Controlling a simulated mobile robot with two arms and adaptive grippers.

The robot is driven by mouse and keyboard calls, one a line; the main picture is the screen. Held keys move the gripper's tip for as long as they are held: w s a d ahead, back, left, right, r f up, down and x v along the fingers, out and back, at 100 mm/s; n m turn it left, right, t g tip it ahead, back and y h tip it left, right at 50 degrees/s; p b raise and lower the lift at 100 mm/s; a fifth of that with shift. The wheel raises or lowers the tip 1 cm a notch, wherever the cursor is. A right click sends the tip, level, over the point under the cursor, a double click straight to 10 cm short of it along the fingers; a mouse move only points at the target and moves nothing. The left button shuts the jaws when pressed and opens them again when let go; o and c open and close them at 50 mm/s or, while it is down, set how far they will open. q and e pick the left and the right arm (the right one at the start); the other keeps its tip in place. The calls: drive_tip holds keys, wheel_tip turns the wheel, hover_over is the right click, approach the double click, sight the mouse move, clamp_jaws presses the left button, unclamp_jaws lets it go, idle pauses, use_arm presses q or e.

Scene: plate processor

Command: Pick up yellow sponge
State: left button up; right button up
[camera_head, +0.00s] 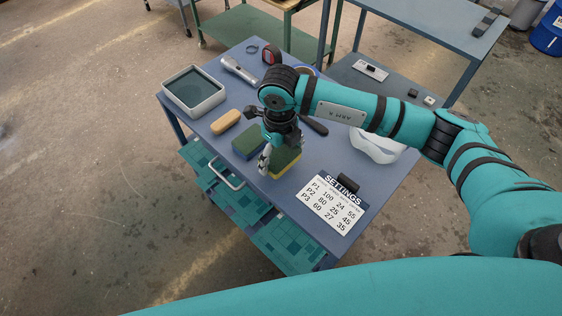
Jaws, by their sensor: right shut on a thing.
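The yellow sponge (281,174), with a green upper face and a yellow side, is near the front edge of the blue table, partly hidden by my right gripper. My right gripper (268,161) points down over it and is shut on it. Whether the sponge still touches the table cannot be told. My left gripper is not in view.
A grey tray (193,92) is at the far left. A SETTINGS card (333,204), white goggles (377,148) and a flashlight (238,70) are also on the table.

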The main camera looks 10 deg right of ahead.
drive_tip(key=s+a+b, duration=0.2)
drive_tip(key=a, duration=0.5)
drive_tip(key=s+a+r+b, duration=0.1)
drive_tip(key=s+a+b, duration=0.1)
drive_tip(key=a, duration=0.5)
drive_tip(key=shift+s+a, duration=0.4)
drive_tip(key=shift+s, duration=0.4)
drive_tip(key=shift+o, duration=0.4)
drive_tip(key=c, duration=0.4)
drive_tip(key=shift+d, duration=0.15)
